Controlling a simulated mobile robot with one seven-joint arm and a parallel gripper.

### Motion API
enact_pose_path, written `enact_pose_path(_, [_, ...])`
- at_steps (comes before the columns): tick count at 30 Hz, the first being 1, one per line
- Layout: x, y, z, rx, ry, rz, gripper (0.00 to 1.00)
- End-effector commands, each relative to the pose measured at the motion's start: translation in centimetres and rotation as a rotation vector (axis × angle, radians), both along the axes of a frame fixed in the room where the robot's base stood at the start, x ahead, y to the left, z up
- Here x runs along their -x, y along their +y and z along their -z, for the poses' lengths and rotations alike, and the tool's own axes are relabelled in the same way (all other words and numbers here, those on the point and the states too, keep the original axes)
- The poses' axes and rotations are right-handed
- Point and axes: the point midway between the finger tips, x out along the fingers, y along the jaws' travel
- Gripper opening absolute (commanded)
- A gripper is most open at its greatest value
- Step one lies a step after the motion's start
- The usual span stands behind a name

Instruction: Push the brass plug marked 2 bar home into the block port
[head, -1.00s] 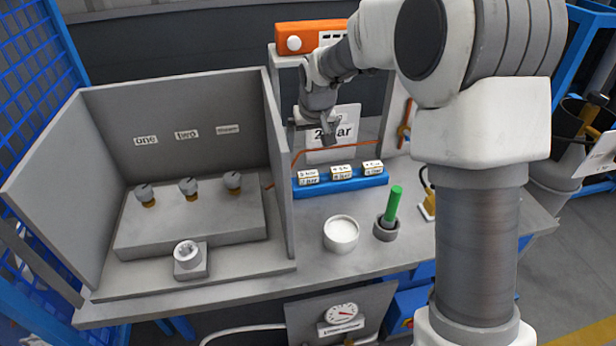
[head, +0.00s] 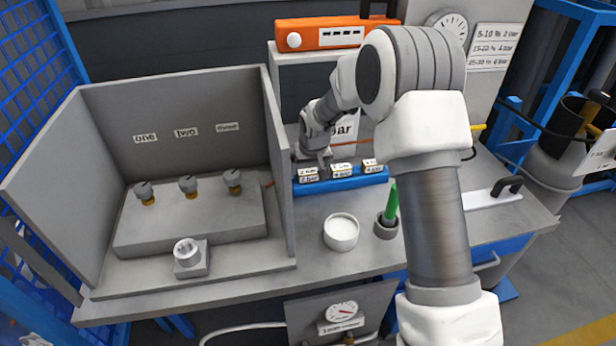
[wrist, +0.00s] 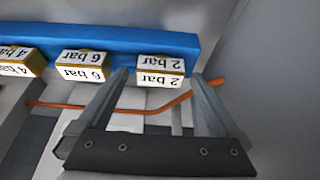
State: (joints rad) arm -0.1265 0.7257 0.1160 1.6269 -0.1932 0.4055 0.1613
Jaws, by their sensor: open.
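The brass plug marked 2 bar (head: 308,174) is the leftmost of three labelled plugs in a blue rack. It also shows in the wrist view (wrist: 160,66), its white label upside down. My gripper (head: 314,161) is just behind and above it in the head view. In the wrist view my gripper (wrist: 161,78) is open, its fingertips appearing on either side of the plug; I cannot tell whether they touch it. A small grey block (head: 190,266) with a round pale port on top stands on the ledge at left, inside the grey enclosure.
The blue rack (head: 340,184) also holds a 6 bar plug (wrist: 82,66) and a 4 bar plug (wrist: 18,62). The enclosure's right wall (head: 279,150) rises between rack and block. A white pot (head: 341,232) and a cup with a green stick (head: 386,228) stand in front.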

Motion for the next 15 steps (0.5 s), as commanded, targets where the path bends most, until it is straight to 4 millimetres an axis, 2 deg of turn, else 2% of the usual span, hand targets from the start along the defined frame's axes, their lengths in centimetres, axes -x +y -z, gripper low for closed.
enact_pose_path(7, [-0.09,0.02,0.1,0.0,-0.001,0.0,1.0])
enact_pose_path(8, [-0.09,0.02,0.1,0.0,-0.001,0.0,0.96])
enact_pose_path(15, [-0.08,0.02,0.09,0.0,-0.001,0.0,0.53])
